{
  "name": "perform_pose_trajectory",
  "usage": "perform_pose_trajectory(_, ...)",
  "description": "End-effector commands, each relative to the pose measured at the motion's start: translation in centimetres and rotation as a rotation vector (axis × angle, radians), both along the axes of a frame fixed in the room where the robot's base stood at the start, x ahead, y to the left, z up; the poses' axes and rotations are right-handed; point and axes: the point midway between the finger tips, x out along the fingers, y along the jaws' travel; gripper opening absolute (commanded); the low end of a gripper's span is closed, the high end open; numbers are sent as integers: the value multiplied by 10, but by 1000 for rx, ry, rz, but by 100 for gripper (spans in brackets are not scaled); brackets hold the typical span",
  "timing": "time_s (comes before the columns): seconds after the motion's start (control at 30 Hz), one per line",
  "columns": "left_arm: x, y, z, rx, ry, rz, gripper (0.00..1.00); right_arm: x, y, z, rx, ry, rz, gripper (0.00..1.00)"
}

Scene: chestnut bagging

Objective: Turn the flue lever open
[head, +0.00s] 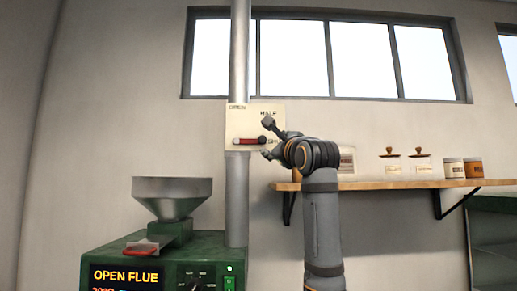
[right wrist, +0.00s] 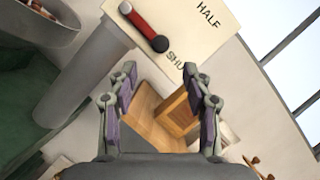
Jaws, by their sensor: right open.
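The flue lever (head: 248,141) has a red handle and a dark round knob at its right end. It lies level on a cream plate (head: 238,113) fixed to the grey flue pipe, its knob by the SHUT label. The lever also shows at the top of the right wrist view (right wrist: 138,22), with its knob (right wrist: 160,44) ahead of the fingers. My right gripper (head: 268,137) is open and empty, at the right end of the lever; in the wrist view (right wrist: 160,88) the knob is beyond the fingertips, not clearly between them. My left gripper is not in view.
The green roaster (head: 130,262) with a metal hopper (head: 172,196) stands at lower left; its display reads OPEN FLUE. A wooden shelf (head: 400,185) with jars and tins runs right, behind my right arm.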

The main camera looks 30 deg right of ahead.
Motion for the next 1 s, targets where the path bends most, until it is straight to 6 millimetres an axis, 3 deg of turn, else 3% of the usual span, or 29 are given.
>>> perform_pose_trajectory(0.17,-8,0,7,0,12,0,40,6,-2,5,2,-1,1,50)
perform_pose_trajectory(0.6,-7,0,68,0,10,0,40,84,-22,30,-1,2,0,50)
perform_pose_trajectory(0.77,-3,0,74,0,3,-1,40,96,-26,30,-1,1,0,50)
perform_pose_trajectory(1.0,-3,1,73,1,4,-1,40,98,-26,28,-1,0,0,50)
